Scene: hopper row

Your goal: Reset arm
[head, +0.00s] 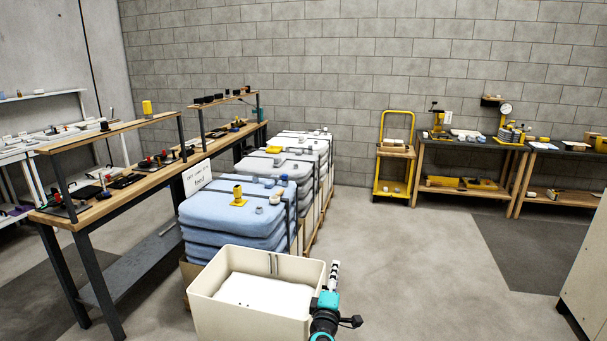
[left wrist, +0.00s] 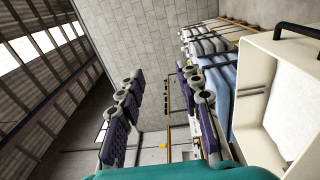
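My left gripper (head: 333,276) stands beside the right front corner of the cream bin (head: 203,297) in the head view, with its teal and black wrist below it. In the left wrist view the two dark jointed fingers of the left gripper (left wrist: 160,90) are spread apart with nothing between them. The cream bin (left wrist: 256,95) also shows at the right of that view, outside the fingers. The bin has a pale, flat inside. My right gripper is in neither view.
Stacks of blue and grey sacks (head: 235,218) stand behind the bin. A long wooden bench (head: 110,205) runs along the left. A yellow cart (head: 394,160) and worktables (head: 475,142) stand at the back wall. Open floor (head: 440,270) lies right of the gripper.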

